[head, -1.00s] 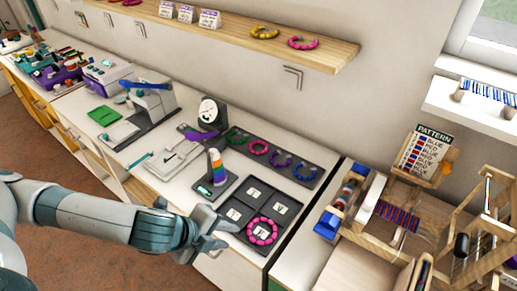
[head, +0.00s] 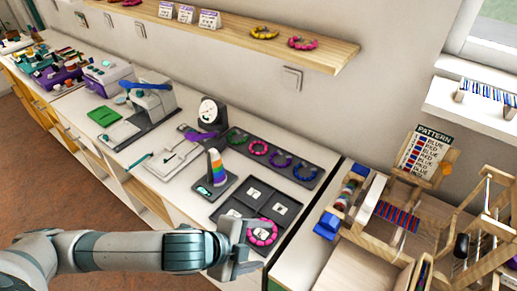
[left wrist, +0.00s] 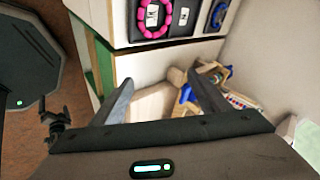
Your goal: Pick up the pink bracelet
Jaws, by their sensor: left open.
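A pink beaded bracelet (head: 263,232) lies in the front right compartment of a dark sorting tray (head: 233,211) near the counter's front edge. It also shows at the top of the left wrist view (left wrist: 153,16). There are pink bracelets in the row on the dark board and on the shelf as well. My left gripper (head: 250,254) is open and empty, just in front of the tray and beside the bracelet, partly covering the tray's front corner in the head view. In the left wrist view its two fingers (left wrist: 158,92) are spread with nothing between them. My right gripper is out of view.
A dark board (head: 300,171) with several bracelets lies behind the tray. A rainbow-coloured cone (head: 217,168) stands to the tray's left. A wooden loom (head: 400,215) stands to the right, past a gap between counters. A wall shelf (head: 335,57) runs above.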

